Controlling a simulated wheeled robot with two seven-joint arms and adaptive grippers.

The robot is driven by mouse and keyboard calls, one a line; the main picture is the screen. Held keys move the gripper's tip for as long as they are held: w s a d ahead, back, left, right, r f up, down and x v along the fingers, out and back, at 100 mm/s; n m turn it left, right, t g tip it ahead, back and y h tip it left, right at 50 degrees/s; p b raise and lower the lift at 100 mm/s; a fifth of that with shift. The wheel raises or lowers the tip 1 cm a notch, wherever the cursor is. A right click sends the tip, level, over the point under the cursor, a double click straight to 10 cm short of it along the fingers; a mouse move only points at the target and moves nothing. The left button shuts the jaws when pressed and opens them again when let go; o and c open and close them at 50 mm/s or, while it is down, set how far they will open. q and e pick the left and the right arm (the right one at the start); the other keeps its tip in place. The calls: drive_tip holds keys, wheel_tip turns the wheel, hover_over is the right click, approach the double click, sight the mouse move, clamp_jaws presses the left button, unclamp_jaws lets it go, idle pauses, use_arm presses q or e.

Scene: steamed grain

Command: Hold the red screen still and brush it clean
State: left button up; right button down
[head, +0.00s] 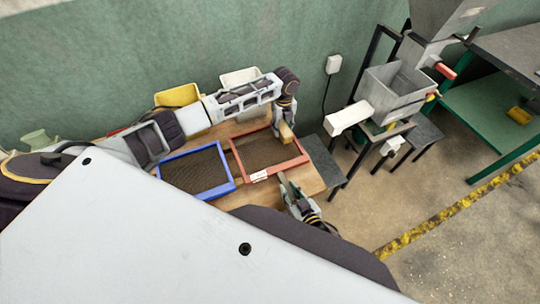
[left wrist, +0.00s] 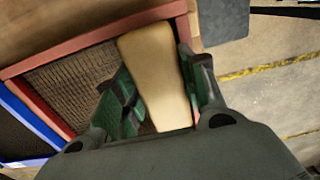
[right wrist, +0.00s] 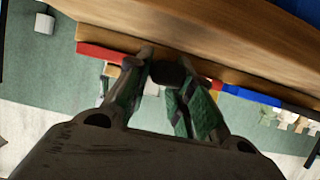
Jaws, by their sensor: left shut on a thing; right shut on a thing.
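The red screen (head: 300,160) is a red-framed tray with brown mesh, lying flat on the wooden table. Its frame also shows in the left wrist view (left wrist: 90,42). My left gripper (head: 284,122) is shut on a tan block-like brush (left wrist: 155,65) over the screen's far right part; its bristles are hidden. My right gripper (head: 285,181) is at the screen's near edge, shut on its red rim. In the right wrist view, the red rim (right wrist: 100,52) runs on both sides of the fingers, with a dark piece between them.
A blue-framed screen (head: 233,180) lies directly left of the red one. A yellow bin (head: 178,96) and a white bin (head: 240,77) stand behind. A grey hopper machine (head: 392,92) and a dark stand (head: 323,160) are at the right. Floor is open at the lower right.

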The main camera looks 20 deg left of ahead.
use_arm(q)
drive_tip(key=shift+s+f, duration=0.1)
use_arm(e)
drive_tip(key=shift+s, duration=0.1)
use_arm(q)
drive_tip(key=shift+r, duration=2.55)
use_arm(e)
drive_tip(key=c, duration=1.2)
unclamp_jaws()
drive_tip(key=shift+o, duration=0.2)
drive_tip(key=v, duration=1.1)
drive_tip(key=shift+s+d, duration=0.15)
drive_tip(key=shift+d, duration=0.25)
drive_tip(key=shift+r, duration=0.15)
